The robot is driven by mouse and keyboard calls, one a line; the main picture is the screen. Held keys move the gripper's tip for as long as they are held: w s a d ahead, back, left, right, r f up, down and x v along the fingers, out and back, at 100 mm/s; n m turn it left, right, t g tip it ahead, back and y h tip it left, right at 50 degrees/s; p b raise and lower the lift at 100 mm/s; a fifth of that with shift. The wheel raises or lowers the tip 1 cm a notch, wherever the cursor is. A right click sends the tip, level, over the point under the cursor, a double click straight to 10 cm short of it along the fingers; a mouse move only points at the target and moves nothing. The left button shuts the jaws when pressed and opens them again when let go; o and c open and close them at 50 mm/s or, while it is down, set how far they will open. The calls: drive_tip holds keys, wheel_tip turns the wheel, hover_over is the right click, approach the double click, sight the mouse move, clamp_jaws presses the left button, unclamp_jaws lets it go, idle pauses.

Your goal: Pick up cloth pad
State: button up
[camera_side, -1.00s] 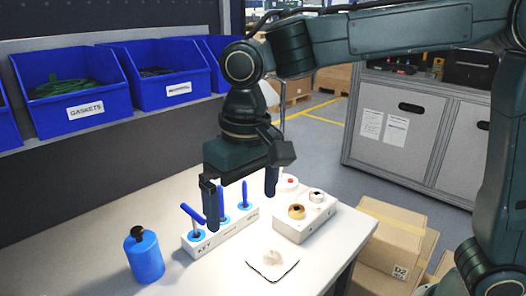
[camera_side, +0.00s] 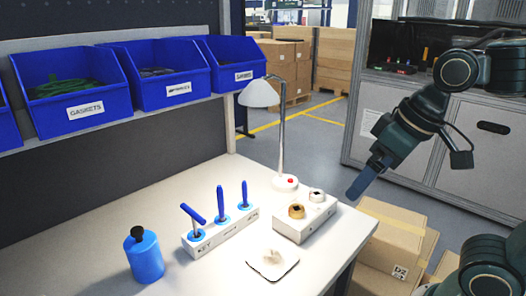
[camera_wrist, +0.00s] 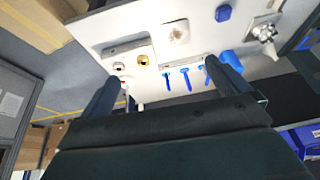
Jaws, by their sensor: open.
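The cloth pad (camera_side: 272,259), a small crumpled off-white cloth, lies on a pale dark-edged square near the front edge of the white bench. In the wrist view the cloth pad (camera_wrist: 178,33) shows beyond the fingers, near the top. My gripper (camera_side: 362,187) is raised to the right of the bench, tilted, well away from the pad. In the wrist view my gripper (camera_wrist: 162,70) has its fingers wide apart with nothing between them at the tips.
A white fixture block (camera_side: 305,219) with two ring parts stands right of the pad. A tool rack (camera_side: 222,232) with upright blue tools is behind-left. A blue bottle (camera_side: 145,258) stands at left. A lamp (camera_side: 282,150) rises behind. Boxes (camera_side: 395,235) sit beside the bench.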

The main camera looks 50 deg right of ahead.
drive_tip(key=shift+t, duration=0.5)
drive_tip(key=s, duration=0.1)
drive_tip(key=s+d+f, duration=0.2)
drive_tip(key=shift+s+d, duration=0.1)
drive_tip(key=shift+s, duration=0.1)
drive_tip(key=c, duration=0.8)
drive_tip(key=w+a+f+n+g+y, duration=0.2)
drive_tip(key=w+a+f+n, duration=0.3)
drive_tip(key=w+a+n, duration=0.3)
drive_tip(key=w+a+f+n+g+y, duration=0.2)
drive_tip(key=w+a+f+n+g, duration=0.2)
drive_tip(key=w+a+n, duration=0.5)
wheel_tip(320, 180, down, 2)
drive_tip(key=shift+a+f+n, duration=0.25)
drive_tip(key=shift+a+n, duration=0.25)
drive_tip(key=shift+n, duration=0.4)
drive_tip(key=shift+f, duration=0.1)
